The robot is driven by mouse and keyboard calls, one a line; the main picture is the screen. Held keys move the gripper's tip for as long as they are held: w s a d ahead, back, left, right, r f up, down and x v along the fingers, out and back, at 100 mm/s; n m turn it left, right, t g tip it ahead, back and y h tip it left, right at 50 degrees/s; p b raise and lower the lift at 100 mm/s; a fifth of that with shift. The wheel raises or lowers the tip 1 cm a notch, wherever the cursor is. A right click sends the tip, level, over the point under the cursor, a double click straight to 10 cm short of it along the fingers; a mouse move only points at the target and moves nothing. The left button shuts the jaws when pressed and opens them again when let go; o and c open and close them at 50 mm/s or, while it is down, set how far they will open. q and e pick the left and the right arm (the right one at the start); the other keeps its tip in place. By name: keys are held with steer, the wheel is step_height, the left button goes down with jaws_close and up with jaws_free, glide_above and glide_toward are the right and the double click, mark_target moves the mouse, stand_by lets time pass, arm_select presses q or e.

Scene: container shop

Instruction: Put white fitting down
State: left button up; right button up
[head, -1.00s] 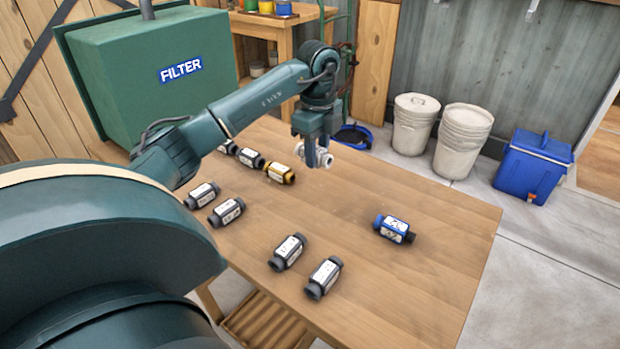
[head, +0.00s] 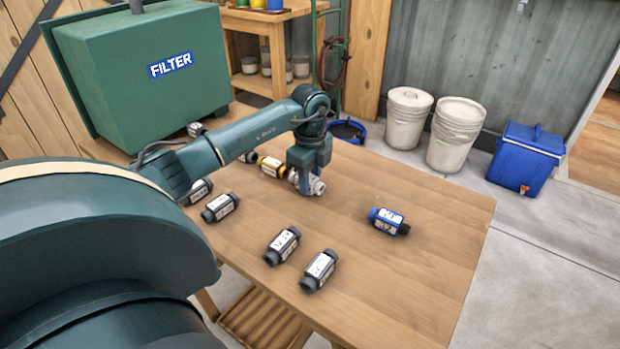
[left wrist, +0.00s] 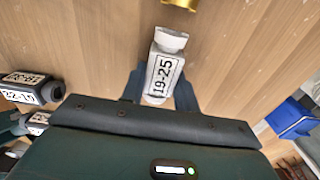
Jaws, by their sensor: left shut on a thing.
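My left gripper (head: 307,182) is shut on the white fitting (head: 317,187), low over the wooden table (head: 400,270), right of the yellow fitting. In the left wrist view the white fitting (left wrist: 163,70), with a label reading 19-25, sits between the two fingers of the left gripper (left wrist: 160,88). The gripper hides part of the fitting in the head view. I cannot tell whether the fitting touches the table. My right gripper is not in view.
A yellow fitting (head: 271,166) lies close left of the gripper. A blue fitting (head: 388,221) lies to the right. Several dark fittings (head: 282,246) lie nearer. The green filter box (head: 140,85) stands at the back left. The table between the white and blue fittings is clear.

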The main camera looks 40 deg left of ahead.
arm_select(q)
steer(key=o, duration=1)
steer(key=shift+f, duration=0.15)
steer(key=shift+r, duration=0.35)
steer(key=shift+r+p, duration=0.45)
steer(key=shift+r, duration=5.4)
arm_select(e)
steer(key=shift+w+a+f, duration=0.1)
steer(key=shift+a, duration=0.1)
